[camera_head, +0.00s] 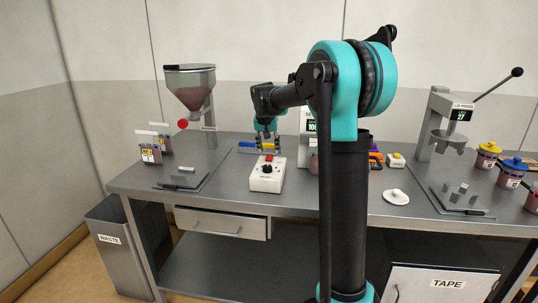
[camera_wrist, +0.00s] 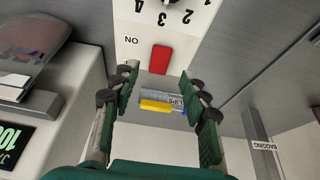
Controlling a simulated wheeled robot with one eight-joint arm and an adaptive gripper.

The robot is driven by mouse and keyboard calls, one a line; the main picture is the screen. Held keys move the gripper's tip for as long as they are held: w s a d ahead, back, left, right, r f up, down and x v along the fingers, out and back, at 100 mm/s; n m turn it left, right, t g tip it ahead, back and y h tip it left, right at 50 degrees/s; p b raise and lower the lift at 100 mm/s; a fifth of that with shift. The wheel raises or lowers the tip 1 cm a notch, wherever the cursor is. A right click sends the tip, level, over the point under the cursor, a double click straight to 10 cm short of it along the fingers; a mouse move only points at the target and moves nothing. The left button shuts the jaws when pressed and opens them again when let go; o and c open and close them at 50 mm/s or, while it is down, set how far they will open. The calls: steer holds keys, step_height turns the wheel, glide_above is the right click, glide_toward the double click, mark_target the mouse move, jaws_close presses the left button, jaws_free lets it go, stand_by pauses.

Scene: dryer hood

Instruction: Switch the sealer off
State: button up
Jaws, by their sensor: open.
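The sealer (camera_head: 266,178) is a white box on the bench with a black dial on its front face. A red switch (camera_head: 268,158) sits at its far end. In the wrist view the sealer (camera_wrist: 205,42) appears upside down, with dial numbers, the letters "ON" and the red switch (camera_wrist: 160,59). My gripper (camera_head: 266,140) is open and empty behind the sealer in the head view. In the wrist view its fingertips (camera_wrist: 159,80) are spread, with the red switch just beyond the gap between them. I see no contact; the exact distance cannot be told.
A blue and yellow clips holder (camera_head: 259,147) is close behind my gripper; it also shows between the fingers (camera_wrist: 162,105). A hopper (camera_head: 190,85) stands left, a lid press (camera_head: 440,120) right. A white display device (camera_head: 306,122) is beside my arm.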

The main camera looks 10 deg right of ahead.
mark_target(270, 156)
steer(key=shift+x, duration=2.1)
jaws_close()
steer(key=shift+w+d+r+g+y, duration=0.15)
steer(key=shift+w+g+y, duration=0.2)
steer(key=shift+g, duration=0.55)
steer(key=shift+w+g+y, duration=0.25)
steer(key=shift+g, duration=0.75)
jaws_free()
